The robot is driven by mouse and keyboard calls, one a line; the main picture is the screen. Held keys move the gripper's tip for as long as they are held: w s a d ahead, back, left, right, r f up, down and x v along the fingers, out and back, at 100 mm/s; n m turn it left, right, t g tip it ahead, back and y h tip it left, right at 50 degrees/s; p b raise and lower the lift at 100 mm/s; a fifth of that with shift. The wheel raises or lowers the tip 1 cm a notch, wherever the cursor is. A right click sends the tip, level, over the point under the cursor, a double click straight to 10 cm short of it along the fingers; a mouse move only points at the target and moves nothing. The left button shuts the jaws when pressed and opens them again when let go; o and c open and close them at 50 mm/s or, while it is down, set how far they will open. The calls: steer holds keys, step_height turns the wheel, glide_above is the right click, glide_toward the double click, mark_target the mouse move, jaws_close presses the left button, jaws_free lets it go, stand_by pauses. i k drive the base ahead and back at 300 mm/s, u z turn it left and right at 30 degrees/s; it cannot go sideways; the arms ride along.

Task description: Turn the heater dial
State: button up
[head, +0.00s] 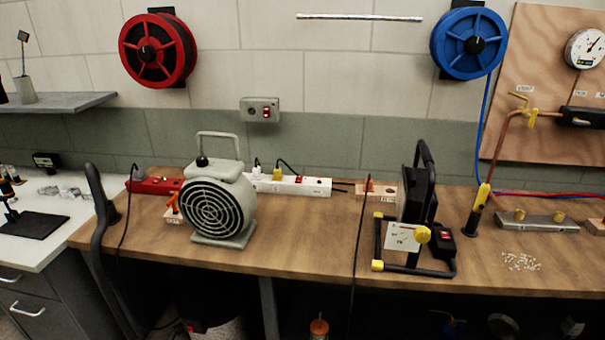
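A pale grey-green fan heater (217,170) with a carrying handle and a round black front grille stands on the wooden bench, left of the middle. A small black knob (202,161), which looks like its dial, sits on top near the front left. I cannot make out any marking or pointer on the knob, so its setting cannot be told. My gripper is not in view, and nothing touches the knob.
The heater stands on the wooden workbench (300,235). A white power strip (305,186) lies behind it. A dark curved bar (98,200) rises at the bench's left end.

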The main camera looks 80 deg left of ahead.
mark_target(202, 161)
steer(key=u, duration=3.3)
